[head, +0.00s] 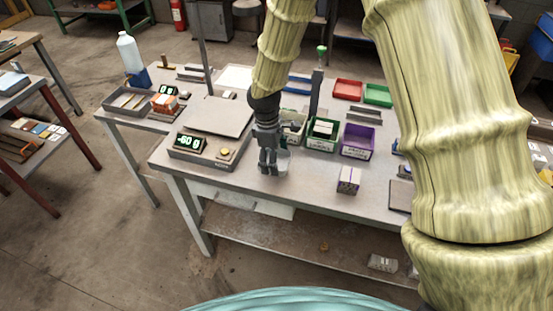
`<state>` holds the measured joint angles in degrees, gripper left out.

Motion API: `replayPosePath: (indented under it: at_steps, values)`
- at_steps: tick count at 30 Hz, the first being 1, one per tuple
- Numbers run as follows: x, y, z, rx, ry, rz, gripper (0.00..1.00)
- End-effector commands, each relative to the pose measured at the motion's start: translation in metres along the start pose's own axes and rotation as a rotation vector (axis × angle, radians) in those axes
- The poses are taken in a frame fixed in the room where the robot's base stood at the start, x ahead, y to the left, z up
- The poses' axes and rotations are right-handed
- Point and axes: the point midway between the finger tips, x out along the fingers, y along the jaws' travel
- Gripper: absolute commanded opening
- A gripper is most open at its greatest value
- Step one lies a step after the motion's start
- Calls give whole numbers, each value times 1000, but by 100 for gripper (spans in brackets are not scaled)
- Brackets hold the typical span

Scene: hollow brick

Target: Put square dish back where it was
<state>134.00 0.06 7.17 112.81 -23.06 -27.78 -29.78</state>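My gripper (268,171) points down at the front part of the workbench, just right of the large scale (196,152). A small pale, translucent dish (284,161), which looks like the square dish, is right at the fingers and partly hidden by them. I cannot tell whether the fingers grip its wall or only stand beside it, nor whether it rests on the bench. The large scale has a bare grey plate (214,117), and its green display seems to read about -60.
A small box (348,180) sits near the front edge. A smaller scale (166,103) and bottle (129,53) stand left. The bench front (300,190) is clear.

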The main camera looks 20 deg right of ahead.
Motion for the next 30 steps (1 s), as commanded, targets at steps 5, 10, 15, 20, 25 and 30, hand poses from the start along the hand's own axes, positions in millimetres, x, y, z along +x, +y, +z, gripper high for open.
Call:
replayPosePath:
  at_steps: [5, 10, 15, 20, 25, 30]
  values:
    - [0, 10, 0, 1, 1, 1, 56]
    - [13, 15, 0, -1, -4, -2, 56]
    - [29, 15, -2, 0, -2, -1, 56]
    - [36, 15, -3, 0, 0, 1, 56]
    - [36, 15, -3, 0, 0, 1, 56]
    - [39, 15, -4, 0, 0, 1, 56]
